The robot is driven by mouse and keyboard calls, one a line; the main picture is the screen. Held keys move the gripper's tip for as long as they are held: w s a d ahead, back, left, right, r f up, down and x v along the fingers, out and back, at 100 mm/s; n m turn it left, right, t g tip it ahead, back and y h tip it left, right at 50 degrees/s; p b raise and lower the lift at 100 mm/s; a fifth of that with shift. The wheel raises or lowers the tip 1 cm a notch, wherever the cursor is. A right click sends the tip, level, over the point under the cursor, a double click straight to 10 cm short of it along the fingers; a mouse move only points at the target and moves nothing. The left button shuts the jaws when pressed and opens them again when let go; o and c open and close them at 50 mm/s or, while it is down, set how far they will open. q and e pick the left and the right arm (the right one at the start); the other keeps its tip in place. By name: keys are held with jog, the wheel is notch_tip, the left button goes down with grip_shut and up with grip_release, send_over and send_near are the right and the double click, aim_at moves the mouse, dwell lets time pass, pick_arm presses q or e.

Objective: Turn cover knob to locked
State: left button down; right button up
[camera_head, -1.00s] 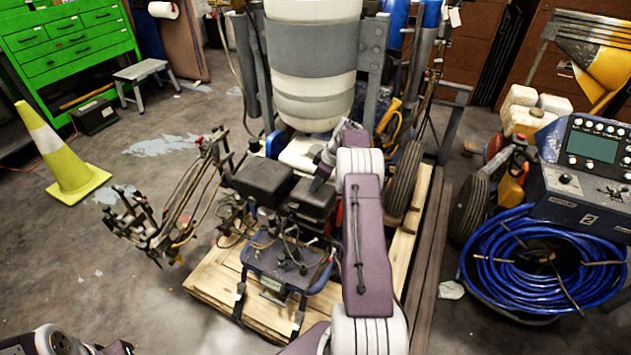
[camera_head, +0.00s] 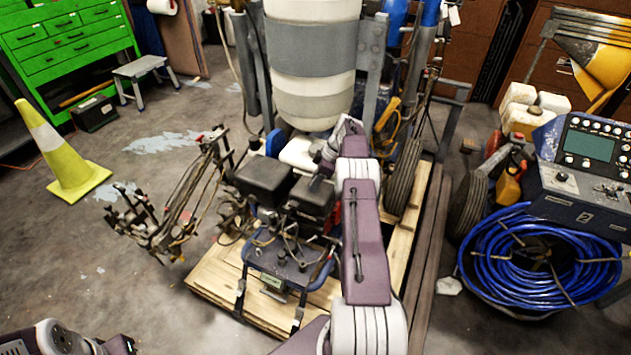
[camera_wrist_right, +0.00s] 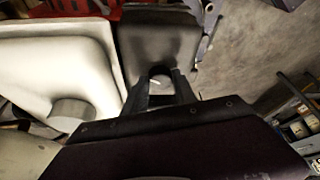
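The line striper's engine unit stands on a wooden pallet in the head view, with two dark box covers, the left one (camera_head: 265,177) and the right one (camera_head: 312,194). My right gripper (camera_head: 321,172) reaches down at the back of the right cover. In the right wrist view its two dark fingers (camera_wrist_right: 160,88) stand apart at the near end of a dark box cover (camera_wrist_right: 155,35). A small dark rounded part, possibly the knob, shows between the fingertips. I cannot tell whether they touch it, or which way it is turned.
A white container (camera_wrist_right: 60,60) lies close left of the right fingers. A big white tank (camera_head: 312,60) stands behind the engine. A blue hose coil (camera_head: 540,258) and a control panel (camera_head: 590,150) are at right. A yellow cone (camera_head: 65,160) stands on open floor at left.

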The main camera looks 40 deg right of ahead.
jog(key=o, duration=0.3)
jog(key=p+v, duration=0.1)
jog(key=v, duration=0.8)
jog(key=shift+p, duration=0.3)
